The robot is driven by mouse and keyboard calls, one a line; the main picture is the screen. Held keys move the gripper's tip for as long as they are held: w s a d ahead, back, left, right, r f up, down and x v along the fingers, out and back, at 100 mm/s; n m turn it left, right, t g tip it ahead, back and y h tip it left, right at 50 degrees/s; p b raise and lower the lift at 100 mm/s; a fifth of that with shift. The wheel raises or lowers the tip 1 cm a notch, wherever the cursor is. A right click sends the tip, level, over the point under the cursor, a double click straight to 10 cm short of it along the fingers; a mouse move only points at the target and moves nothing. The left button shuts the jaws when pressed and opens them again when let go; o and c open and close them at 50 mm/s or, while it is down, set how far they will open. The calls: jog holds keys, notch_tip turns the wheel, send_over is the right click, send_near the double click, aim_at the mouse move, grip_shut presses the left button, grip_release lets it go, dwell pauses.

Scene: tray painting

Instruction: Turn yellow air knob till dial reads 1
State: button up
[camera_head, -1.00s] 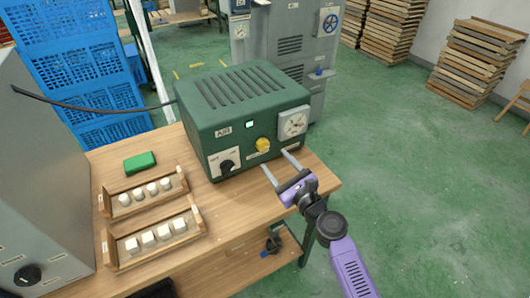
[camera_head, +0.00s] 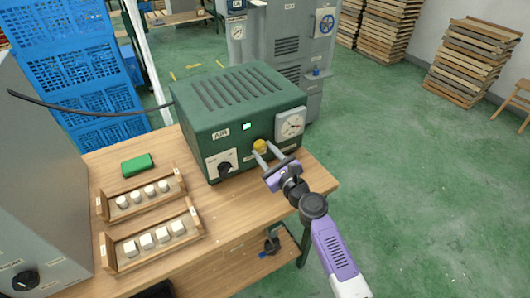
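The green air box (camera_head: 235,125) stands on the wooden table. Its yellow knob (camera_head: 260,146) is on the front face, left of and below the white dial (camera_head: 290,124). The dial has a dark needle, but its reading is too small to tell. My gripper (camera_head: 262,153) is open, with its two grey fingers pointing at the yellow knob. The fingertips are at or just in front of the knob, one toward each side. I cannot tell whether they touch it.
A black knob (camera_head: 225,167) on a white plate sits left on the box front. Two wooden racks of white pieces (camera_head: 152,241) and a green block (camera_head: 138,164) lie on the table (camera_head: 220,208). A grey cabinet (camera_head: 40,190) stands at left.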

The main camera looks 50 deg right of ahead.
grip_shut()
